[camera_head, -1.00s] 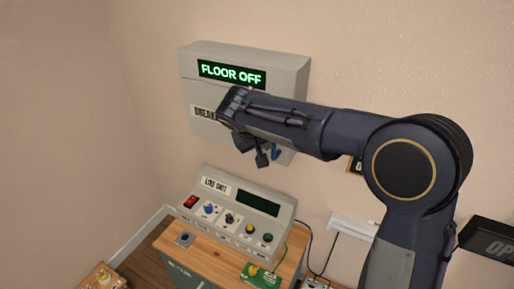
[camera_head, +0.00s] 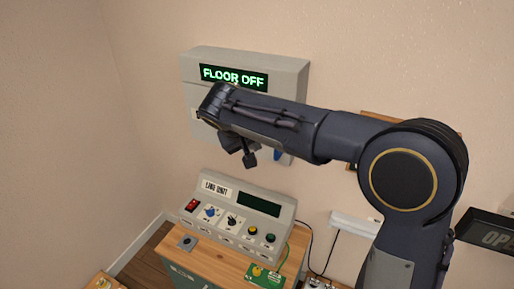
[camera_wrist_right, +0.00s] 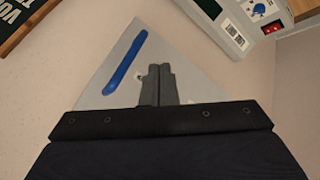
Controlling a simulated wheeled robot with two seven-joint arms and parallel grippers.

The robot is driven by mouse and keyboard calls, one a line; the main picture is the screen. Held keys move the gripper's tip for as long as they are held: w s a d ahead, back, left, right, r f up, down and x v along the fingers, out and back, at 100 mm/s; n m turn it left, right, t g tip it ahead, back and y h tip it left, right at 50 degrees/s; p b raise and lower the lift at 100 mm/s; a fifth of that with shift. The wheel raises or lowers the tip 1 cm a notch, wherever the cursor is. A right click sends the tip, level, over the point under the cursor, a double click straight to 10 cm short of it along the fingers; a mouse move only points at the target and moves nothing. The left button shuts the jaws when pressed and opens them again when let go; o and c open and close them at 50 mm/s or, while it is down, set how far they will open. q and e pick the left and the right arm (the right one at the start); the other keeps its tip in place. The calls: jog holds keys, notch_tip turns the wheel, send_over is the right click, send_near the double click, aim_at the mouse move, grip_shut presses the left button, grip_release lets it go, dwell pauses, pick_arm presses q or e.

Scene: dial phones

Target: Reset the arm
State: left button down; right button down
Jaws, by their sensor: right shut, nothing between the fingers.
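My right arm reaches in from the right in the head view, in front of the wall. My right gripper (camera_head: 240,152) is in front of the grey wall box and hides part of it. In the right wrist view the right gripper (camera_wrist_right: 157,84) has its fingers together with nothing between them. The grey wall box (camera_head: 290,72) carries a lit sign (camera_head: 234,77) reading "FLOOR OFF". A blue handle (camera_wrist_right: 126,62) on the box shows beside the fingers in the right wrist view; contact cannot be told. My left gripper is not in view.
The grey line unit (camera_head: 240,215) with a red switch (camera_head: 192,205), knobs and a dark display stands on a wooden cabinet (camera_head: 176,262) below the arm. A green board (camera_head: 265,275) lies at its front. A black sign (camera_head: 490,232) is at the right.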

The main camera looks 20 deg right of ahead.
jog(key=v, duration=0.6)
jog(key=s+d+f+g+y+p, duration=0.1)
jog(key=s+d+f+y, duration=0.1)
jog(key=s+d, duration=0.4)
jog(key=s+d+f+g+y, duration=0.1)
jog(key=s+d+f+y, duration=0.2)
jog(key=s, duration=0.5)
jog(key=s+a+f+m+t+y+p, duration=0.1)
jog(key=s+f, duration=0.5)
jog(key=s, duration=0.8)
jog(key=a+m+t+y, duration=0.1)
jog(key=y, duration=0.1)
jog(key=shift+s+f+y, duration=0.2)
jog(key=shift+s+y, duration=0.1)
jog(key=shift+y, duration=0.1)
